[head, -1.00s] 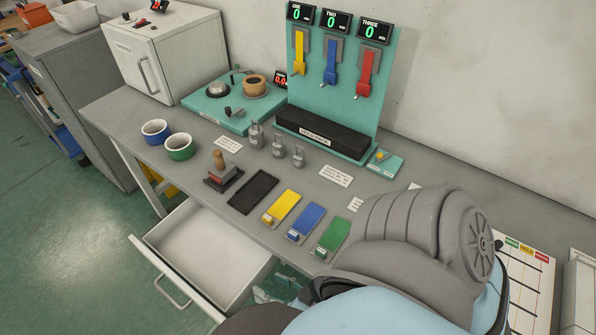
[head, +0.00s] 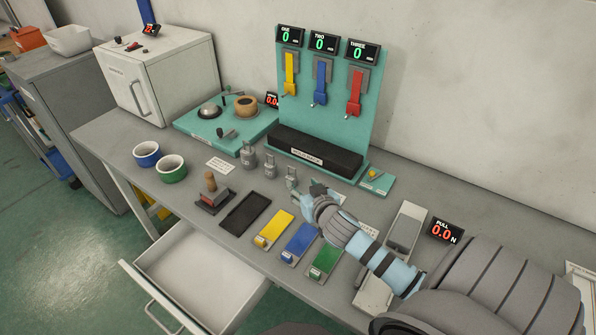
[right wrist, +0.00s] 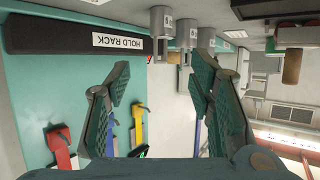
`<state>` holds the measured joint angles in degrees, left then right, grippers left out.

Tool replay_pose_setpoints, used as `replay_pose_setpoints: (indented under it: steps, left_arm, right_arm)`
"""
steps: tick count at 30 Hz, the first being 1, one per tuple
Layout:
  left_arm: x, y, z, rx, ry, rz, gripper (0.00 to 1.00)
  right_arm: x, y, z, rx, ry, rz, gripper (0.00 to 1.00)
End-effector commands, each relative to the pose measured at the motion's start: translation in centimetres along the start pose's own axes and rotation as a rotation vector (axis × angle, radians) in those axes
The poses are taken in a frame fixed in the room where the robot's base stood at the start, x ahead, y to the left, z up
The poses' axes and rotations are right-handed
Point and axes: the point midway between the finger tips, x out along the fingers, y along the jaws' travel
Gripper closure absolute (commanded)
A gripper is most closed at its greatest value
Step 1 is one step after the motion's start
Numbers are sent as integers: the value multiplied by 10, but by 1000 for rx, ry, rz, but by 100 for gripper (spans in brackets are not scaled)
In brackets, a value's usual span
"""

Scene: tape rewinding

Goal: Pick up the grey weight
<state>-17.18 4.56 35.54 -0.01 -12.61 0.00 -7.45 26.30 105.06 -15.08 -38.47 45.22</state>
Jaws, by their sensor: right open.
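Three grey weights with top loops stand in a row in front of the hold rack in the head view: a large one (head: 248,157), a middle one (head: 269,167) and a small one (head: 291,177). My right gripper (head: 315,189) is just right of the small one, its jaws open and empty. In the right wrist view, which is upside down, the weights show at the top; the nearest (right wrist: 161,30) lies beyond and between the open fingers (right wrist: 162,85), apart from them. My left gripper is not in view.
The black hold rack (head: 315,150) stands behind the weights, below yellow, blue and red levers. Coloured pads, including a green one (head: 325,261), lie in front. A stamp-like tool (head: 213,193) and two cups are left. The drawer (head: 195,265) is open.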

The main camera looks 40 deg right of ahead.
Motion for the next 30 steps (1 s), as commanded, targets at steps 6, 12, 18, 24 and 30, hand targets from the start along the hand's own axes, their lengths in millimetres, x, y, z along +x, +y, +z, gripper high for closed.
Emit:
replay_pose_setpoints:
  steps: [6,12,18,24,30]
  left_arm:
    - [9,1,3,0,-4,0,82]
    - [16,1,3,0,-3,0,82]
    - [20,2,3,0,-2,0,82]
    - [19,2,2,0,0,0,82]
    - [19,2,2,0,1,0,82]
  right_arm:
    - [45,1,2,1,0,2,51]
    - [78,0,11,4,-2,3,51]
    - [100,0,10,1,0,1,51]
    - [99,0,9,1,0,0,59]
    - [98,0,9,1,-1,0,91]
